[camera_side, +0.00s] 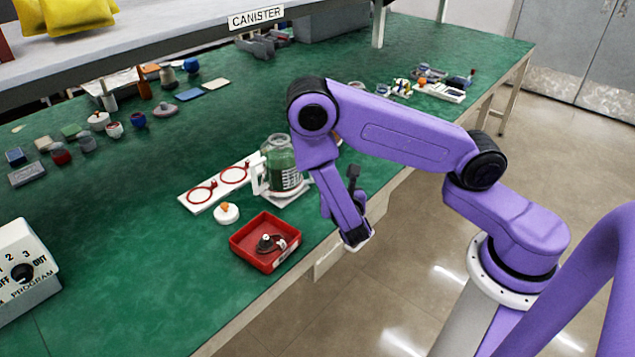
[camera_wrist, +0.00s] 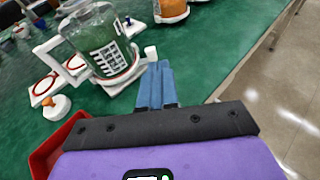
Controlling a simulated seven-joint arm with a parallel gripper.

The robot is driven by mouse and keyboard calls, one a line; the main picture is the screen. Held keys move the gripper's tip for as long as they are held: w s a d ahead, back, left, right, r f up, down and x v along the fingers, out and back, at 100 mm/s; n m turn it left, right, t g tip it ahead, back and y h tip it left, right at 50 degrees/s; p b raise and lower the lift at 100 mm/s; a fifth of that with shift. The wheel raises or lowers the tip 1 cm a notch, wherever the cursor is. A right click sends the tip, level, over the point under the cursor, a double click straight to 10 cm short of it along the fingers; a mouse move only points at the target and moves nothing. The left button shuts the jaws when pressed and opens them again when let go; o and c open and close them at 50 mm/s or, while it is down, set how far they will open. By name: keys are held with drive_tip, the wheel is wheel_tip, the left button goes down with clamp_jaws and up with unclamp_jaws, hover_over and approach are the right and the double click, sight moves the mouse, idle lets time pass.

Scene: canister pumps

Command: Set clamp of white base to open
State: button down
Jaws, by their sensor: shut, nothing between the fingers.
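The white base (camera_side: 290,196) stands near the front edge of the green table, with a clear canister (camera_side: 280,165) of green contents upright on it. In the wrist view, the white base (camera_wrist: 122,82) has a red ring around the canister's foot. A small white knob-like part (camera_wrist: 151,52) sticks out at its right side; I cannot tell whether this is the clamp, nor its setting. My gripper (camera_wrist: 156,68) is shut and empty, its blue fingertips just in front of the base near that part. Whether they touch it is unclear. In the side view my arm hides the fingers.
A red tray (camera_side: 251,256) holding a small dark and metallic part lies in front. A white plate with red rings (camera_side: 192,203) and an orange-topped white knob (camera_side: 226,213) are left of the base. An orange-filled canister (camera_wrist: 171,10) stands beyond.

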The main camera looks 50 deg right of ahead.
drive_tip(key=shift+n+y, duration=0.6)
drive_tip(key=shift+y, duration=0.1)
drive_tip(key=f, duration=0.1)
drive_tip(key=a+f, duration=0.1)
drive_tip(key=f, duration=0.2)
drive_tip(key=shift+a+f, duration=0.35)
drive_tip(key=shift+f, duration=0.05)
drive_tip(key=shift+w+d+f, duration=0.15)
drive_tip(key=shift+w+f, duration=0.05)
drive_tip(key=shift+f, duration=0.2)
drive_tip(key=shift+t, duration=0.3)
drive_tip(key=x, duration=1.1)
drive_tip(key=shift+w+d+r, duration=0.25)
drive_tip(key=shift+w+d, duration=0.1)
drive_tip(key=shift+w, duration=0.05)
drive_tip(key=shift+w+d, duration=0.45)
drive_tip(key=shift+w, duration=0.3)
drive_tip(key=shift+w+d, duration=0.7)
